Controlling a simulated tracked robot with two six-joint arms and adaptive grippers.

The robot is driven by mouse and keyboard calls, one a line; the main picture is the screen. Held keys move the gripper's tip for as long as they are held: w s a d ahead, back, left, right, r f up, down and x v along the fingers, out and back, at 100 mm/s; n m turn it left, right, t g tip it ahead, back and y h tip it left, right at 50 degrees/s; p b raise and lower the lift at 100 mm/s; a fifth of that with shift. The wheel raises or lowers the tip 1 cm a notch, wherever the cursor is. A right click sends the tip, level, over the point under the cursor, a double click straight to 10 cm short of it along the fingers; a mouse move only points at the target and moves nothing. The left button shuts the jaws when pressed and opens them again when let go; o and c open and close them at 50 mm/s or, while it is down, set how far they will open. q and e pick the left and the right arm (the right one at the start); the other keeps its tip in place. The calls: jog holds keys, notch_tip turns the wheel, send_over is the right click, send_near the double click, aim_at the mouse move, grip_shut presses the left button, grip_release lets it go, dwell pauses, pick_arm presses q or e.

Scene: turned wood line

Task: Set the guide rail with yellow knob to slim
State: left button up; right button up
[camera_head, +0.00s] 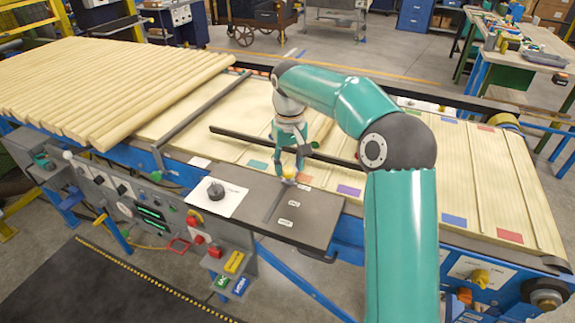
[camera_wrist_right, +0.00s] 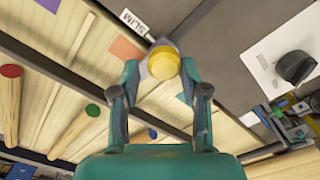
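The yellow knob (camera_head: 289,179) stands at the far end of the slot in the dark plate (camera_head: 255,192). My right gripper (camera_head: 290,172) points down over it. In the right wrist view the knob (camera_wrist_right: 162,63) sits between the two fingertips, with a small gap visible beside it; contact is not clear. A white SLIM label (camera_wrist_right: 132,22) lies on the plate just beside the knob. White labels (camera_head: 293,203) along the slot are too small to read in the head view. A dark guide bar (camera_head: 235,133) lies across the slats behind my gripper. My left gripper is not in view.
A pile of wooden rods (camera_head: 110,85) covers the conveyor's left end. A black knob on a white plate (camera_head: 216,192) stands left of the slot. Coloured squares such as a purple one (camera_head: 348,190) mark the wooden bed. A control panel (camera_head: 140,212) fronts the line.

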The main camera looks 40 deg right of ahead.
jog(key=shift+o, duration=0.7)
jog(key=shift+f, duration=0.1)
jog(key=shift+a, duration=0.1)
notch_tip(320, 180, up, 12)
jog(key=shift+s+f, duration=0.1)
dwell(0.5)
